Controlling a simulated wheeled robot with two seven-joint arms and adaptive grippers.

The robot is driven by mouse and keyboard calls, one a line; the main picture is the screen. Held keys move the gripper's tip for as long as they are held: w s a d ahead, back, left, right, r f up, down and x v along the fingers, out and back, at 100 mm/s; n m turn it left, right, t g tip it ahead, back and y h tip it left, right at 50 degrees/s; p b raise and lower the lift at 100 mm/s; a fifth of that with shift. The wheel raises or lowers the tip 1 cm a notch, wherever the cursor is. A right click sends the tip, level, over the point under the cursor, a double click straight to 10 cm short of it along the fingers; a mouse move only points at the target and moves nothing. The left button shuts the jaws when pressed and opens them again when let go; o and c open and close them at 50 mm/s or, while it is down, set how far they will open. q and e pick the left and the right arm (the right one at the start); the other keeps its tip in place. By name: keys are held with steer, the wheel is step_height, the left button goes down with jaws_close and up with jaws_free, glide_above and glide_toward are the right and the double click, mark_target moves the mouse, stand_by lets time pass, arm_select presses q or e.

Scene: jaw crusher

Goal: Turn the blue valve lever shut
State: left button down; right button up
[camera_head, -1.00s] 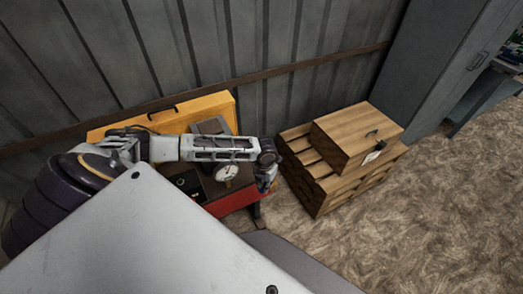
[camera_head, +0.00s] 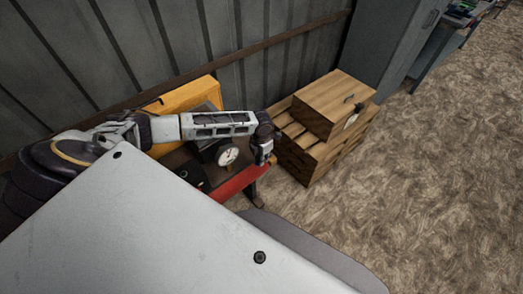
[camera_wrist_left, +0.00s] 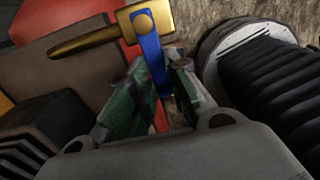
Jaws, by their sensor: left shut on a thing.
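In the left wrist view a blue lever (camera_wrist_left: 152,58) hangs from a brass valve body (camera_wrist_left: 142,20) with a brass rod reaching left. My left gripper (camera_wrist_left: 165,88) has its green-padded fingers on both sides of the lever's lower part and is shut on it. In the head view my left gripper (camera_head: 264,152) is at the right end of the red-edged bench, to the right of a round white gauge (camera_head: 228,155). The lever cannot be made out there. My right gripper is not in view.
A red bench edge (camera_head: 235,184) runs below the gauge. A yellow case (camera_head: 188,97) stands behind, against the corrugated wall (camera_head: 200,45). A wooden box (camera_head: 332,102) on slatted wooden crates stands right of the gripper. The floor (camera_head: 420,170) farther right is clear.

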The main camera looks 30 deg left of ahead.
arm_select(q)
steer(key=shift+w+a+r, duration=0.1)
steer(key=shift+a, duration=0.05)
stand_by(0.3)
steer(key=c, duration=1.4)
jaws_free()
steer(key=shift+o, duration=0.2)
step_height(320, 180, up, 12)
